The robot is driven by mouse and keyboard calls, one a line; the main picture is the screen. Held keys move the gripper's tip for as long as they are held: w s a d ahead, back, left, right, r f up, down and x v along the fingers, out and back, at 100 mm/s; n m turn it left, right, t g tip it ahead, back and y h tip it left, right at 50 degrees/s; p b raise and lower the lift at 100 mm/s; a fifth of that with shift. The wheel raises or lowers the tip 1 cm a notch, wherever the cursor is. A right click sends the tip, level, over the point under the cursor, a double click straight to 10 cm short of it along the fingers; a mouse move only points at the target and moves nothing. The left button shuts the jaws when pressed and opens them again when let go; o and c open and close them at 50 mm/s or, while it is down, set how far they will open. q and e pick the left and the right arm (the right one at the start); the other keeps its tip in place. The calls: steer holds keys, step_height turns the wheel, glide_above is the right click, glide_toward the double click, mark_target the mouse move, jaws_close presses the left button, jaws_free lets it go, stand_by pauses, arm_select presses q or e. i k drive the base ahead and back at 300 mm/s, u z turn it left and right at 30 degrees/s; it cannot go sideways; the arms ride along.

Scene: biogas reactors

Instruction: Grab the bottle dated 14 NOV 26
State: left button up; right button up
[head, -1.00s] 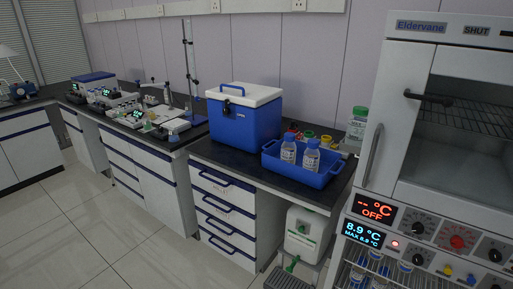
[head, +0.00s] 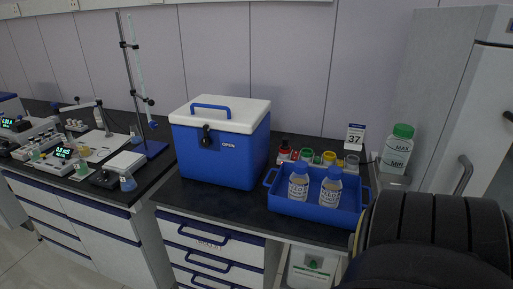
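Two clear bottles with blue caps and white labels stand upright in a blue tray (head: 318,211) on the dark bench. One is the left bottle (head: 299,187), the other the right bottle (head: 330,191). Their label print is too small to read, so I cannot tell which is dated 14 NOV 26. A black, rounded part of my own arm fills the lower right corner. Neither gripper's fingers are in view.
A blue cool box (head: 220,145) with a white lid stands left of the tray. Behind the tray are several small colour-capped containers (head: 307,155) and a sign reading 37 (head: 354,137). A green-capped bottle (head: 397,150) stands at right beside a tall white cabinet (head: 450,110). Bare bench (head: 225,203) lies in front of the cool box.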

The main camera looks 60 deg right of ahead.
mark_target(299, 182)
steer(key=z, duration=0.65)
steer(key=i, duration=1.05)
steer(key=z, duration=1.05)
steer(key=i, duration=0.2)
steer(key=z, duration=0.3)
